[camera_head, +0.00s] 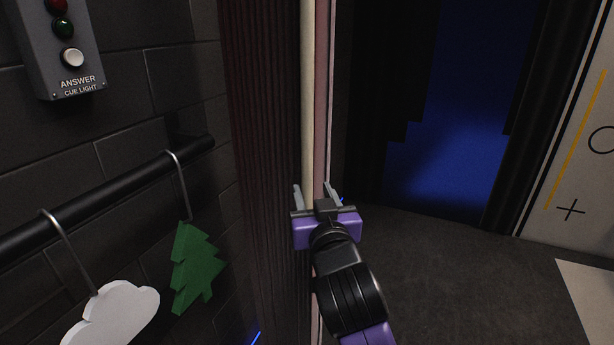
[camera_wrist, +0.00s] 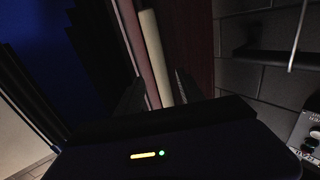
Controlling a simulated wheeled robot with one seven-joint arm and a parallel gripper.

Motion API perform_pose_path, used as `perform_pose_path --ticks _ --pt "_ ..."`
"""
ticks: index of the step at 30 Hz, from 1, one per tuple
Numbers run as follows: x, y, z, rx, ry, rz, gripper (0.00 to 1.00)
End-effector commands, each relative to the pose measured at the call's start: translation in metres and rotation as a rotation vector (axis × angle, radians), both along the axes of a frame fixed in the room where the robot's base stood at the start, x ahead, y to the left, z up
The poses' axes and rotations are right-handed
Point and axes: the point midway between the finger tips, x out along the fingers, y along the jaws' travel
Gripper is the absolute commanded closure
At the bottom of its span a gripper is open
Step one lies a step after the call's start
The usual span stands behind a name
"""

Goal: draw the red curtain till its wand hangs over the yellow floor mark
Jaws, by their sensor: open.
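The red curtain (camera_head: 262,150) hangs in dark pleats beside the brick wall, with a pink strip (camera_head: 323,90) along its right edge. A pale cream upright pole, which looks like the wand (camera_head: 307,90), runs beside that strip. My gripper (camera_head: 314,193) is open, its two fingers either side of the pole in the picture. In the wrist view the pole (camera_wrist: 156,55) and pink strip (camera_wrist: 132,40) pass between the open fingers (camera_wrist: 157,90). I cannot tell whether either finger touches. I see no yellow mark on the floor.
At left, a black rail (camera_head: 90,190) carries a green tree (camera_head: 196,268) and a white cloud (camera_head: 112,315) on hooks. A cue light box (camera_head: 55,65) is above. At right, a pale panel (camera_head: 590,190) bears a yellow line. Dark floor (camera_head: 460,280) between is clear.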

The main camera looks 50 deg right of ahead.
Motion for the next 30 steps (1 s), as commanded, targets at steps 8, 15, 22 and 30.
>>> perform_pose_path --ticks 8,15,22,30 --pt "0.033 -0.025 0.002 0.001 0.000 -0.001 0.55" --pt "0.054 -0.040 0.001 0.000 0.000 0.000 0.55" --pt "0.059 -0.043 0.000 0.000 0.000 0.002 0.55" --pt "0.058 -0.043 0.000 0.000 0.000 0.002 0.82"
